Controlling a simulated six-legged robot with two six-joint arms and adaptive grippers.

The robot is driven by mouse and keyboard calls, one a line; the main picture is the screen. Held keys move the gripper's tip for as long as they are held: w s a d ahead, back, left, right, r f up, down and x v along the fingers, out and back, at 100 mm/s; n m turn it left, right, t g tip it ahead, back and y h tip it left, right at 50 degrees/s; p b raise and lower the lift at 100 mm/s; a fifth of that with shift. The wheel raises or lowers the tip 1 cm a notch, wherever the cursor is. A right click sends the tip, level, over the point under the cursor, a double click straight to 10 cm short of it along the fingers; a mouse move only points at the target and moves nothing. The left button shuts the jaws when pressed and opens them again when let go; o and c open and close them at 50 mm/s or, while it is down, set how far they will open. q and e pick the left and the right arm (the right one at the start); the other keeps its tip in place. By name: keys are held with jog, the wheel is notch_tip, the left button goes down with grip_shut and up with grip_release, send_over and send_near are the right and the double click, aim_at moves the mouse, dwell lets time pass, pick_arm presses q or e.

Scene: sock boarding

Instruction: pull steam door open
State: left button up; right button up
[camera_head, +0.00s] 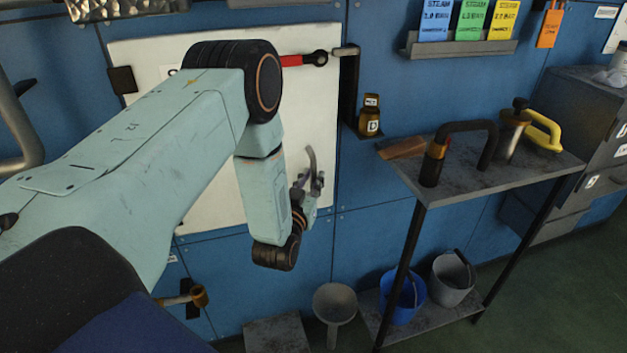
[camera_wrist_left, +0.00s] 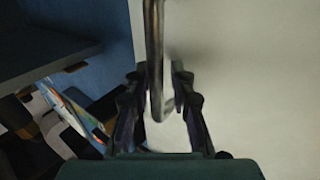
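The steam door is the large white panel (camera_head: 215,205) on the blue wall, mostly behind my left arm in the head view; it looks flush with the wall. It also fills the right of the left wrist view (camera_wrist_left: 250,80). Its curved grey metal handle (camera_head: 312,158) is near the door's right side. My left gripper (camera_head: 310,186) is at the handle. In the left wrist view the handle bar (camera_wrist_left: 154,45) runs between the two spread fingers of the gripper (camera_wrist_left: 160,76), with a visible gap on the right. My right gripper is out of view.
A red-handled lever (camera_head: 303,60) lies across the door's top right, by a bracket (camera_head: 348,85). A metal shelf table (camera_head: 465,185) stands to the right with tools on top and buckets below. A funnel (camera_head: 334,302) is below the door. Floor at lower right is clear.

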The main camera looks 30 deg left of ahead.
pick_arm(q)
jog(key=shift+w+a, duration=0.1)
jog(key=shift+w, duration=0.1)
jog(key=shift+w+d+r, duration=0.15)
jog(key=shift+d, duration=0.15)
jog(key=shift+a, duration=0.2)
jog(key=c, duration=0.4)
jog(key=shift+d, duration=0.1)
grip_shut()
